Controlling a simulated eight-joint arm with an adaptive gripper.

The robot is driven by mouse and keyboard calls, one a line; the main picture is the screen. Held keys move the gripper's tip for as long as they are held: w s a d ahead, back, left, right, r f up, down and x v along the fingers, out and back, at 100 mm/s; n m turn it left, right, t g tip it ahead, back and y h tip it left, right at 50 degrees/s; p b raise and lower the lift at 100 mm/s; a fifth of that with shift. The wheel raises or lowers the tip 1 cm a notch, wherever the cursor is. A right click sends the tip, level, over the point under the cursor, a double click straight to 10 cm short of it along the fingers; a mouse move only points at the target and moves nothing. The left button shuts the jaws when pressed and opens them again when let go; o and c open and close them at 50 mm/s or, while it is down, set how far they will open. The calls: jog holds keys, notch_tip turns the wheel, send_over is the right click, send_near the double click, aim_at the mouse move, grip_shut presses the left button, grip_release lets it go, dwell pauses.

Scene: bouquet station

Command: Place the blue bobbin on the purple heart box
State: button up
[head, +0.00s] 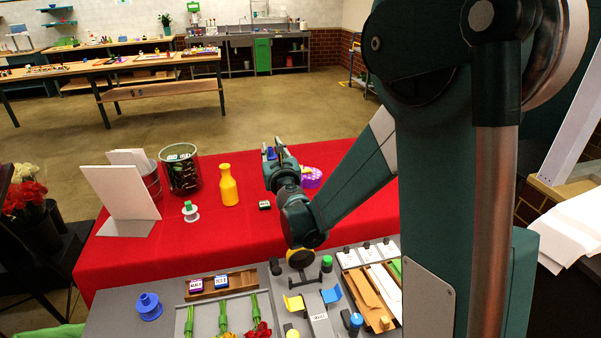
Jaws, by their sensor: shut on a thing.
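My gripper (270,158) is over the red-covered table, left of the purple heart box. It is shut on a small blue thing (270,152), which looks like the blue bobbin; the fingers hide most of it. The purple heart box (312,178) stands on the red cloth just right of my gripper, partly hidden behind my arm. Its visible top is pale and spotted. Another blue spool (149,306) stands on the grey counter at the lower left, far from my gripper.
On the red cloth (130,258) are a yellow bottle (228,186), a green-and-white bobbin (190,212), a small dark box (264,205), a dark glass container (181,172) and a white card (121,194). The grey counter in front holds flowers, blocks and trays. The cloth's front middle is clear.

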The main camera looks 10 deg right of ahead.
jog(key=w+d+r+m+h, duration=0.1)
jog(key=w+d, duration=0.3)
jog(key=d, duration=0.8)
jog(key=shift+w+d+r+h+p, duration=0.2)
jog(key=shift+w+r+h+p, duration=0.2)
jog(key=shift+h, duration=0.2)
notch_tip(320, 180, down, 6)
jog(key=b, duration=0.1)
jog(key=shift+b, duration=0.3)
jog(key=shift+f, duration=0.1)
jog(key=shift+f+b, duration=0.45)
jog(key=shift+f, duration=1.4)
jog(key=shift+f, duration=0.15)
jog(key=shift+c, duration=0.2)
jog(key=o, duration=0.9)
jog(key=shift+s+r, duration=0.1)
jog(key=shift+r, duration=0.1)
